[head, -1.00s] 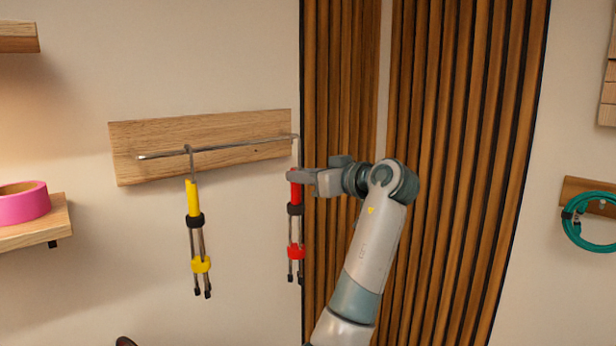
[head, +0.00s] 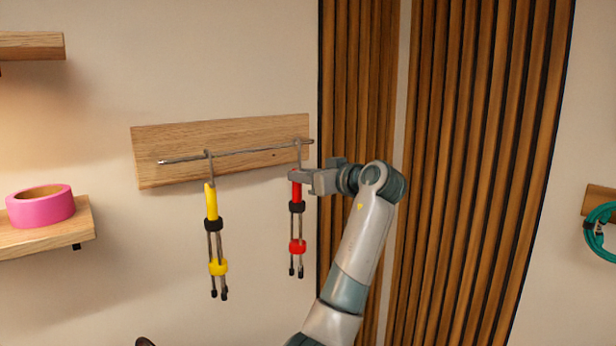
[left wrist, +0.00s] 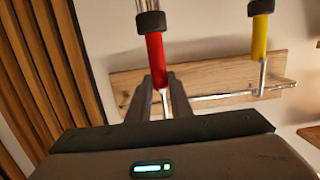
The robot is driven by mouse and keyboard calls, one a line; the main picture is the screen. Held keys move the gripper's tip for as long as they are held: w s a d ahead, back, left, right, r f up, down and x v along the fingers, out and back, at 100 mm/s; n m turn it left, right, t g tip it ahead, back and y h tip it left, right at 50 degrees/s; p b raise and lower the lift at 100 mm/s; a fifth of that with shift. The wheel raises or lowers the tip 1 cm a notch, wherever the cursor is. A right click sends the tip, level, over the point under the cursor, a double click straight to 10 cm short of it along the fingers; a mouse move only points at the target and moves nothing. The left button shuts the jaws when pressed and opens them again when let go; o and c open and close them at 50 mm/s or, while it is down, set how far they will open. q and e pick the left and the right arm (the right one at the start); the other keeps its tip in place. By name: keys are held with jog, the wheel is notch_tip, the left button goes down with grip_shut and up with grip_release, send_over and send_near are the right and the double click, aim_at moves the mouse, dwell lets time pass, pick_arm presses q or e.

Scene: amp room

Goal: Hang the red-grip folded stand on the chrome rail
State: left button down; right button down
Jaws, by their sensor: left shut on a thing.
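The red-grip folded stand (head: 297,190) hangs upright below the right end of the chrome rail (head: 250,151). My left gripper (head: 296,175) is shut on the top of its red grip, coming from the right. The stand's hook rises to the rail close to its right end; I cannot tell whether it rests on it. In the left wrist view the red grip (left wrist: 156,60) sits at the fingertips (left wrist: 160,90), with the rail (left wrist: 222,96) running off to the right. My right gripper is out of view.
A yellow-grip stand (head: 211,203) hangs on the rail left of the red one. The rail is on a wooden board (head: 165,140). Wooden slats (head: 350,100) stand just right. A shelf (head: 80,228) with pink tape (head: 40,209) is at the left; a teal cable (head: 592,240) hangs far right.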

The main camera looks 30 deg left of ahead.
pick_arm(q)
jog(key=f+x, duration=0.1)
jog(key=x, duration=0.5)
jog(key=shift+f, duration=0.25)
dwell(0.6)
jog(key=shift+d, duration=0.1)
